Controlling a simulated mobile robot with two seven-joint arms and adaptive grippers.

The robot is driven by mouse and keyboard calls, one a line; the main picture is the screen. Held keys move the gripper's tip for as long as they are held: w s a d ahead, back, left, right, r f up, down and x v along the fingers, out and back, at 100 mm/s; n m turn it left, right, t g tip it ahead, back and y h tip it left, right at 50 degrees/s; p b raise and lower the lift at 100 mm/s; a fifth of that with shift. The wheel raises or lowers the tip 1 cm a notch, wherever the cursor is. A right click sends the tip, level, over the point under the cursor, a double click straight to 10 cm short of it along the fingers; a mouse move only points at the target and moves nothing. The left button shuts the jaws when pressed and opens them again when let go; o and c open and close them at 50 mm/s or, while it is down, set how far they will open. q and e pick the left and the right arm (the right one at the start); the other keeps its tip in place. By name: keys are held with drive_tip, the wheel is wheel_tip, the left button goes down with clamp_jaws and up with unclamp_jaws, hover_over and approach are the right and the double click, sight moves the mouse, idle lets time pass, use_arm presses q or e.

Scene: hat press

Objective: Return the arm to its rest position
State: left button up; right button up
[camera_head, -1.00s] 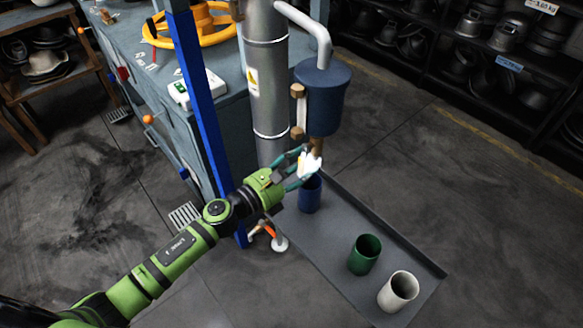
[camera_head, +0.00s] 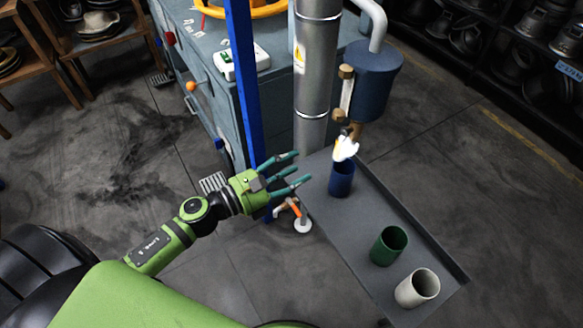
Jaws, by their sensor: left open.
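My left arm comes in from the left, green with dark joints. Its left gripper (camera_head: 297,171) has teal fingers spread apart with nothing between them. It is over the left edge of the grey tray (camera_head: 338,226), to the left of the blue cup (camera_head: 341,179) and apart from it. The blue cup stands upright on the tray, below the spout of the dark blue tank (camera_head: 370,80). A bright white and yellow patch (camera_head: 345,149) shows between spout and cup; I cannot tell what it is. My right gripper is not in view.
A green cup (camera_head: 389,246) and a white cup (camera_head: 418,289) stand on the tray's near part. A blue post (camera_head: 243,80) and a grey pipe (camera_head: 316,90) rise behind the gripper, beside a blue-grey cabinet. Open floor lies to the left.

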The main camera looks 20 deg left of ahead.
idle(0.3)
use_arm(q)
drive_tip(key=a+f+n+y, duration=0.3)
drive_tip(key=a+f+n, duration=0.1)
drive_tip(key=f+n, duration=0.4)
drive_tip(key=a+f+n+y, duration=0.3)
drive_tip(key=f+n, duration=0.3)
drive_tip(key=f, duration=0.3)
drive_tip(key=s+a+f+n+g+y, duration=0.2)
drive_tip(key=s+f+n, duration=0.35)
drive_tip(key=f, duration=0.25)
drive_tip(key=s+a+f+n+g+y, duration=0.1)
drive_tip(key=s+f+n+g+y, duration=0.2)
drive_tip(key=f+n, duration=0.45)
drive_tip(key=s+d+f+n+g, duration=0.2)
drive_tip(key=s+f+n+g, duration=0.2)
drive_tip(key=s, duration=1)
drive_tip(key=s+d+f+n+g, duration=0.2)
drive_tip(key=s+f+n+g, duration=0.2)
drive_tip(key=s+f+n, duration=0.6)
drive_tip(key=s+f, duration=0.1)
drive_tip(key=s, duration=0.3)
drive_tip(key=shift+s+d+f+g, duration=0.25)
drive_tip(key=shift+s+f+g, duration=0.05)
drive_tip(key=shift+s, duration=0.05)
drive_tip(key=shift+a, duration=0.1)
